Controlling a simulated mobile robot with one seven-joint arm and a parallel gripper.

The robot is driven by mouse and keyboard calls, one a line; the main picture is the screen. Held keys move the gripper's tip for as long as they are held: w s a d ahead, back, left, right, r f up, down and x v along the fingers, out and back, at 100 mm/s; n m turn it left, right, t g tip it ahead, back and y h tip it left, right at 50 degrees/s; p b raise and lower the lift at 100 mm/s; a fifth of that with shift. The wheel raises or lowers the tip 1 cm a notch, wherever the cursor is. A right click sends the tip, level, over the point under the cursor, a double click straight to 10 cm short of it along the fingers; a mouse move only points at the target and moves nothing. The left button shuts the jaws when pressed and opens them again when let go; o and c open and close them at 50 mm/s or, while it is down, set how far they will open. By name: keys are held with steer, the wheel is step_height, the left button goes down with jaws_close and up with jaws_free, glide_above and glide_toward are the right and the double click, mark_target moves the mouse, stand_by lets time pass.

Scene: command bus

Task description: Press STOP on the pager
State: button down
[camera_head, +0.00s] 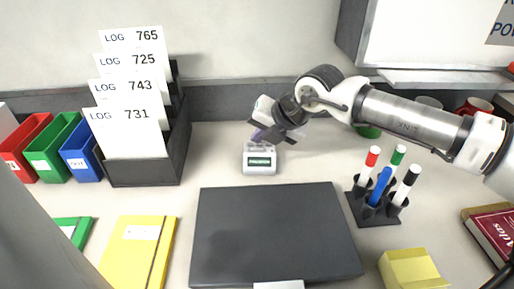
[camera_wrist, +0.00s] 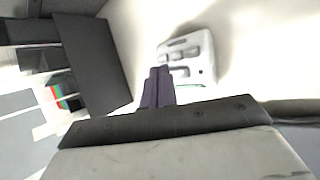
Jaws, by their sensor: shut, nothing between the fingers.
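The pager (camera_head: 260,160) is a small pale grey box with a greenish display on its front, standing on the counter behind the black pad. In the wrist view the pager (camera_wrist: 201,52) shows from above, with several grey buttons on its top. My gripper (camera_head: 259,139) is just above the pager's top in the head view and hides part of it. The button labels are not readable.
A dark file rack (camera_head: 150,172) with LOG cards stands left of the pager. A black pad (camera_head: 275,235) lies in front. A pen holder (camera_head: 373,215) with several markers stands to the right. The counter is clear around the pager.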

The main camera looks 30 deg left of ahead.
mark_target(260, 148)
steer(key=shift+r, duration=0.1)
steer(key=shift+w+a+r+p, duration=0.2)
steer(key=shift+r+p, duration=0.4)
steer(key=shift+r, duration=0.6)
steer(key=shift+w+a+r+p, duration=0.15)
steer(key=shift+r+p, duration=0.45)
steer(key=shift+r, duration=0.6)
steer(key=shift+d, duration=0.1)
steer(key=shift+f, duration=0.1)
